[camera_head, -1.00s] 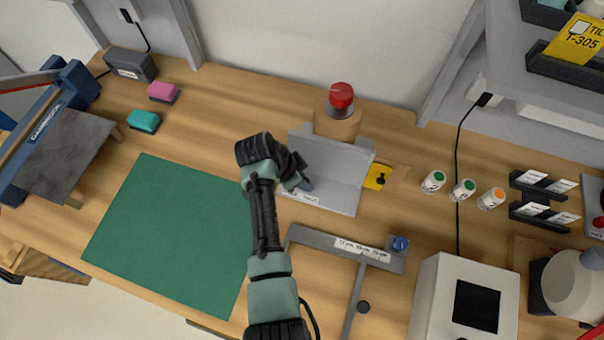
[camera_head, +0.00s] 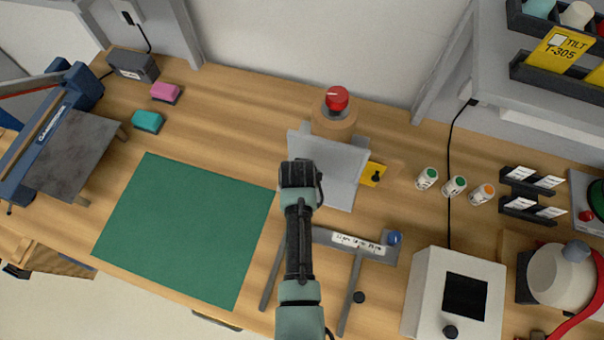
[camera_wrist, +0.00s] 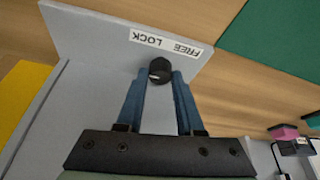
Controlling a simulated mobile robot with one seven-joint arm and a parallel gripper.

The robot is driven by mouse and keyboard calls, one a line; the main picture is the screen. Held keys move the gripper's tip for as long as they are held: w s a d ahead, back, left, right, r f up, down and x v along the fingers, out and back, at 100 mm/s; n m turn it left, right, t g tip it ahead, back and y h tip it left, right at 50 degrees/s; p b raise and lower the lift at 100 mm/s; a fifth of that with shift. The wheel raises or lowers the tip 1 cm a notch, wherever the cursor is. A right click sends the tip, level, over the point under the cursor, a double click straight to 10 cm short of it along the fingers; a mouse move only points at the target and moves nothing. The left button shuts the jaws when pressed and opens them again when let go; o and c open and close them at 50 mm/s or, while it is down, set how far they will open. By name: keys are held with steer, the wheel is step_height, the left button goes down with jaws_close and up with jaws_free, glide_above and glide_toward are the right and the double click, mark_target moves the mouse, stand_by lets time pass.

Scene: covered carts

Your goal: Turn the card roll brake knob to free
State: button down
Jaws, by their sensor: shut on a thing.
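The brake knob (camera_wrist: 159,70) is small, round and black, with a pale mark on its face. It sits on a grey plate (camera_wrist: 95,45) beside a white label (camera_wrist: 165,44), which reads FREE and LOCK and appears upside down in the wrist view. My gripper (camera_wrist: 159,77) has its two blue fingers on either side of the knob and is shut on it. In the head view the grey bracket (camera_head: 340,160) stands in front of the brown card roll (camera_head: 333,125), with a red knob (camera_head: 337,98) on top. My wrist hides the brake knob and fingers there.
A yellow plate with a black knob (camera_head: 376,176) is right of the bracket. A grey frame with a blue knob (camera_head: 394,238) lies in front. A green mat (camera_head: 185,228) is left, several capped bottles (camera_head: 455,186) right, and a white box (camera_head: 455,300) front right.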

steer(key=n+y, duration=0.1)
steer(key=n, duration=0.1)
steer(key=n+y, duration=0.1)
steer(key=n, duration=0.2)
steer(key=shift+d+n+b, duration=0.2)
steer(key=shift+n+b, duration=0.1)
steer(key=shift+b, duration=0.1)
steer(key=n+g+y+b, duration=0.1)
steer(key=n+b, duration=0.1)
steer(key=n, duration=0.2)
steer(key=shift+w+f, duration=0.1)
steer(key=shift+n+g+y+b, duration=0.4)
steer(key=shift+n+y+b, duration=0.15)
steer(key=shift+n, duration=0.65)
steer(key=c, duration=0.8)
jaws_free()
steer(key=b+v, duration=0.1)
steer(key=v, duration=1.2)
steer(key=shift+w, duration=0.1)
